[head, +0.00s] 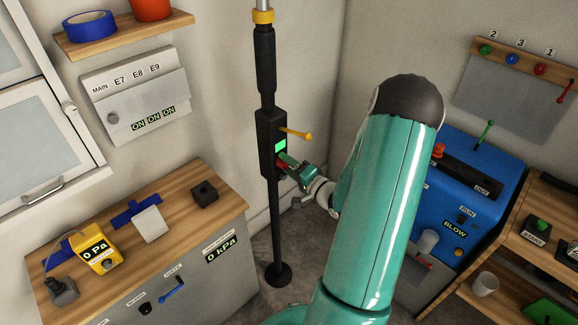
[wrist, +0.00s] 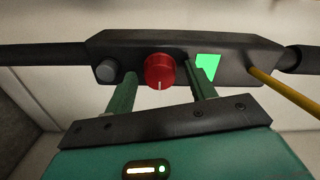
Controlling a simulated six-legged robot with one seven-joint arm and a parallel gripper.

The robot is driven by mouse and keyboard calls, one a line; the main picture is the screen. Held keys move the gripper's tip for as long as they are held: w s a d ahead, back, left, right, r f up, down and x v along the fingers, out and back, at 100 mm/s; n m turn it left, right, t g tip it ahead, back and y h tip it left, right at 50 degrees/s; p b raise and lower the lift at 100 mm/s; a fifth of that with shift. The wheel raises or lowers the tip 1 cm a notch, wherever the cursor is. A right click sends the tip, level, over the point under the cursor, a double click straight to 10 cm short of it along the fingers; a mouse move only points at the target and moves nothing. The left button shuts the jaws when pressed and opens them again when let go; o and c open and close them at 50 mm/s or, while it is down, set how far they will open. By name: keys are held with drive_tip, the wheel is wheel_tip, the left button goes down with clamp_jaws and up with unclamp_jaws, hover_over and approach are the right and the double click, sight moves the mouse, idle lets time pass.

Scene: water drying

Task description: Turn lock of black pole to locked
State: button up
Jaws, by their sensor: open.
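The black pole (head: 266,65) stands upright near the room's corner with a box-shaped housing (head: 265,135) at mid height. In the wrist view the housing (wrist: 120,48) runs across the picture. It carries a red knob (wrist: 159,71) with a white mark pointing down in the picture, a grey button (wrist: 106,71), a lit green panel (wrist: 207,66) and a yellow lever (wrist: 285,95). My gripper (wrist: 162,88) is open, with one green finger on each side of the red knob. I cannot tell whether the fingers touch it. In the head view my gripper (head: 287,163) is at the housing.
A wooden-topped bench (head: 130,205) with a yellow gauge (head: 97,248) stands at left. A grey panel box (head: 135,95) hangs on the wall. A blue machine (head: 470,190) stands at right behind my arm. Some floor is clear around the pole's round base (head: 279,274).

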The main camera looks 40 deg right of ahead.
drive_tip(key=s, duration=1.3)
drive_tip(key=shift+s+d, duration=0.2)
drive_tip(key=shift+s, duration=0.15)
drive_tip(key=shift+s, duration=0.1)
